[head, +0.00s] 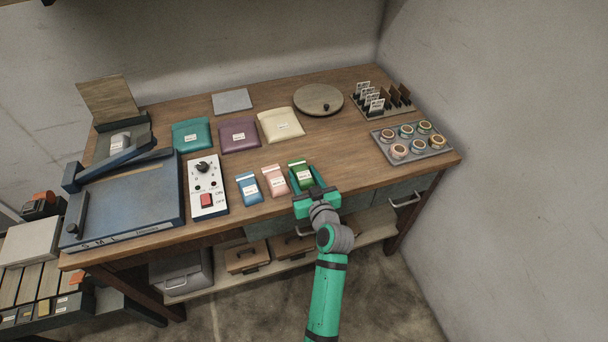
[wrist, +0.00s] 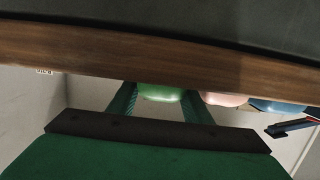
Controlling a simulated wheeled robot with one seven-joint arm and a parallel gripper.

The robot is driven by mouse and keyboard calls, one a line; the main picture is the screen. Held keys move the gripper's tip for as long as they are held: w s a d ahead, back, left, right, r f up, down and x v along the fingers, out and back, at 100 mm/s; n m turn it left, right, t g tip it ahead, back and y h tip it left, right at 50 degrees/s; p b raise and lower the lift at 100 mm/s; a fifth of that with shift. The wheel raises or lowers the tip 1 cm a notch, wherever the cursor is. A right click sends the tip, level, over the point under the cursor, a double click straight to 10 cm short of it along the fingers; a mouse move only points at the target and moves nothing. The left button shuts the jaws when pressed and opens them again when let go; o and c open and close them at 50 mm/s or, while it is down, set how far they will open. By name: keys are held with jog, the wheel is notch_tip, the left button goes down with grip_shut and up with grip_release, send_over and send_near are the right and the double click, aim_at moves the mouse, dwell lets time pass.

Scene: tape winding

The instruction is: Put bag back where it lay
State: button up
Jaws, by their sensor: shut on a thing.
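A small green bag (head: 300,174) with a white label is at the front edge of the workbench, at the right end of a short row of small bags. My gripper (head: 310,184) reaches in from the front and is shut on the green bag. In the wrist view the green bag (wrist: 160,92) shows between my two fingers. Whether the bag touches the tabletop or is slightly lifted, I cannot tell. A pink bag (head: 274,181) and a blue bag (head: 249,188) lie just left of it.
Larger teal (head: 191,135), purple (head: 239,135) and cream (head: 281,126) pouches lie behind. A white switch box (head: 207,188) and blue press (head: 125,200) stand left. A round wooden disc (head: 318,99) and a grey tray of rolls (head: 411,143) are right. Bare wood (head: 350,160) separates bag and tray.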

jog(key=shift+f, duration=0.45)
